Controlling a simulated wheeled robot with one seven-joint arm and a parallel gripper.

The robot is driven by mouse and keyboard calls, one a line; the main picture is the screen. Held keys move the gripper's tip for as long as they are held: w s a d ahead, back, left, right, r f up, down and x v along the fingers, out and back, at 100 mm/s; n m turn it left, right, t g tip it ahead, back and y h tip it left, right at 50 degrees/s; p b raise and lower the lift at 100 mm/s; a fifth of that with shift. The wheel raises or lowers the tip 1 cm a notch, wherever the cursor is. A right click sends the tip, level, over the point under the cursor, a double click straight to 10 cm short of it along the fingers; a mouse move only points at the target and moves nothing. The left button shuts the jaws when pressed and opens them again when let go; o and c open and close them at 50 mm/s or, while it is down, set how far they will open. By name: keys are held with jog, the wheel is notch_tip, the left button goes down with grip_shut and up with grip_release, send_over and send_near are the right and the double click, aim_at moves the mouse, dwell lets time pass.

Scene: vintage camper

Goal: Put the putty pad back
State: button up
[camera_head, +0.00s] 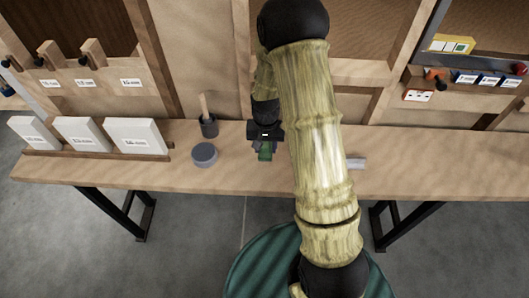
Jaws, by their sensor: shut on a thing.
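My gripper (264,147) is over the middle of the wooden workbench (230,178), pointing down beside my arm. It is shut on a small green thing (265,155), which looks like the putty pad. Only part of the green thing shows below the dark gripper body. I cannot tell whether it touches the bench top. A yellow pack (451,44) with pale and green squares sits on the upper right shelf.
A grey round tin (204,155) and a dark cup with a wooden handle (209,125) stand left of my gripper. White boxes (136,137) stand at the bench's left end. A pale flat object (356,162) lies right of my arm. The bench's right part is mostly clear.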

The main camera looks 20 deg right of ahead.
aim_at(265, 153)
jog(key=shift+f, duration=1.8)
jog(key=shift+f, duration=0.2)
jog(key=o, duration=1)
jog(key=shift+o, duration=0.2)
jog(key=shift+r, duration=0.1)
notch_tip(265, 153, up, 12)
jog(key=shift+r, duration=0.15)
